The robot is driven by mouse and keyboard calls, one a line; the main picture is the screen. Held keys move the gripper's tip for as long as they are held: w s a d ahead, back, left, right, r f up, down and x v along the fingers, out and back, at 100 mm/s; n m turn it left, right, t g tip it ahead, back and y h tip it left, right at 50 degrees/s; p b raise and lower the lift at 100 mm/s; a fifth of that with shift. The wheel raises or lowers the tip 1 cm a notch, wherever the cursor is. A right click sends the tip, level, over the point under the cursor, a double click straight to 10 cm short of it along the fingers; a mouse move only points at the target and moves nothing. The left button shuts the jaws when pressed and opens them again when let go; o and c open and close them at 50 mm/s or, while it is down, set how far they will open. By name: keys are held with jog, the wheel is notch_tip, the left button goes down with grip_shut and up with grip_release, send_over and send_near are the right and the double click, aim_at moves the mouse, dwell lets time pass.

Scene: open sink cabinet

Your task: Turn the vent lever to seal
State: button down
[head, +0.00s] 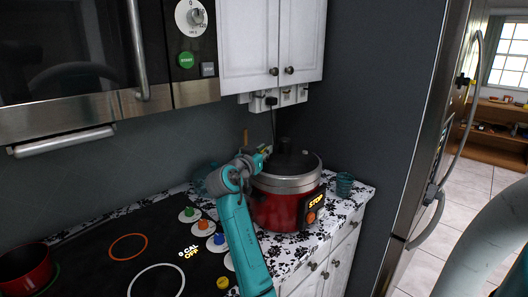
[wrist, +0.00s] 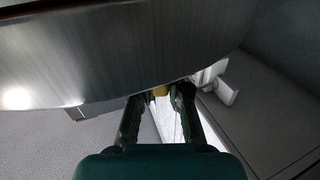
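The red cooker (head: 278,209) stands on the counter, with a steel band, a dark lid (head: 292,161) and a panel reading STOP (head: 315,203). My gripper (head: 265,151) is at the left back edge of the lid. In the wrist view my gripper (wrist: 161,97) has its two fingers apart. A small yellow piece (wrist: 160,90) shows between the fingertips, partly hidden; it may be the vent lever. I cannot tell if the fingers touch it. The lever's setting cannot be made out. A large brushed steel surface (wrist: 100,50) fills the upper wrist view.
A black cooktop (head: 120,255) with several coloured knobs lies left of the cooker, with a red pot (head: 24,268) on it. A teal cup (head: 344,184) stands right of the cooker. White cabinets (head: 270,40) hang above.

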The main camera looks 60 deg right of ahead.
jog(key=shift+w+g, duration=0.1)
jog(key=shift+g, duration=0.2)
jog(key=m+g, duration=0.2)
jog(key=g, duration=0.1)
jog(key=w+m+g, duration=0.1)
jog(key=m+g, duration=0.1)
jog(key=g, duration=0.1)
jog(key=shift+m+g+y, duration=0.3)
jog(key=shift+y, duration=0.1)
jog(key=m+g+y, duration=0.1)
jog(key=g, duration=0.1)
jog(key=m+g+y, duration=0.2)
jog(key=w+m+g+y, duration=0.1)
jog(key=m+g, duration=0.1)
jog(key=g, duration=0.1)
jog(key=shift+d, duration=0.4)
jog(key=shift+m+g+y, duration=0.4)
jog(key=shift+m+y, duration=0.1)
jog(key=shift+y, duration=0.1)
jog(key=shift+f, duration=0.1)
jog(key=c, duration=1.1)
grip_release()
